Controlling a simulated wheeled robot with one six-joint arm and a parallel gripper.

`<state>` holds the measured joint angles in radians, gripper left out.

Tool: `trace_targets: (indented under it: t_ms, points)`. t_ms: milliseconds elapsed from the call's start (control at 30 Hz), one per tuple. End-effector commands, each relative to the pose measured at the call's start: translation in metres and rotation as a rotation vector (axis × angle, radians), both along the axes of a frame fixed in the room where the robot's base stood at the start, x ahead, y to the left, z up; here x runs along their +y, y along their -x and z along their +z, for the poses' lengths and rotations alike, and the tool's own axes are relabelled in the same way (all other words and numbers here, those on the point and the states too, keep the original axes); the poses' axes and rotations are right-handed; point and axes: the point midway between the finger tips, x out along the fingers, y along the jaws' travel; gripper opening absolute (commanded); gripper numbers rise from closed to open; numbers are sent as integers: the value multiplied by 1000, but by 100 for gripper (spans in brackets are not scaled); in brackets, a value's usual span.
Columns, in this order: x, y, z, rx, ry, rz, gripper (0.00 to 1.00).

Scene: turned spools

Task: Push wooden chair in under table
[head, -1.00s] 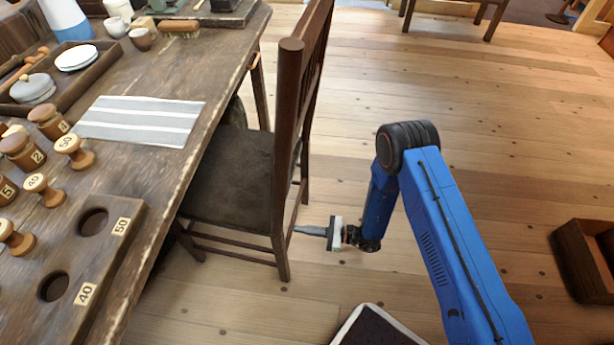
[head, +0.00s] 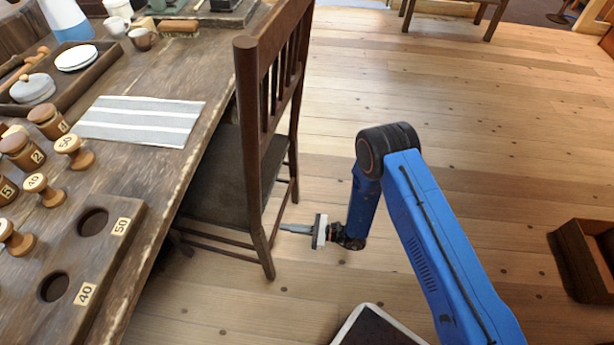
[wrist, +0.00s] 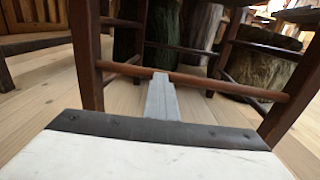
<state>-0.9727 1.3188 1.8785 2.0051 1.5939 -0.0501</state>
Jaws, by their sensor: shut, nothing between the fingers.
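The dark wooden chair (head: 257,160) stands at the table's right edge, its slatted back on the right and its seat partly under the tabletop. The worn wooden table (head: 160,185) fills the left of the head view. My gripper (head: 285,228) is shut and empty, low beside the chair's back legs and pointing left at them. In the wrist view, the shut fingers (wrist: 161,95) reach to the chair's lower back rail (wrist: 190,80), between the two back legs. They look to be touching or very close to it; I cannot tell which.
On the table are a striped cloth (head: 140,120), several numbered spools (head: 75,152) and a holed wooden board (head: 75,250). A dark box with a pale rim (head: 378,328) and a wooden crate (head: 588,255) stand on the floor. Floor behind the chair is open.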

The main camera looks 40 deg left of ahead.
Motion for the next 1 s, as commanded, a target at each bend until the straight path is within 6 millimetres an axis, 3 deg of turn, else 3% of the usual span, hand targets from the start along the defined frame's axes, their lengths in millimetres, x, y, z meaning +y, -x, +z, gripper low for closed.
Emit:
trace_targets:
  t_ms: [533, 1000]
  points:
    - [28, 17, 1, -2, -3, 3, 0]
    - [29, 17, 1, -1, -2, 0, 0]
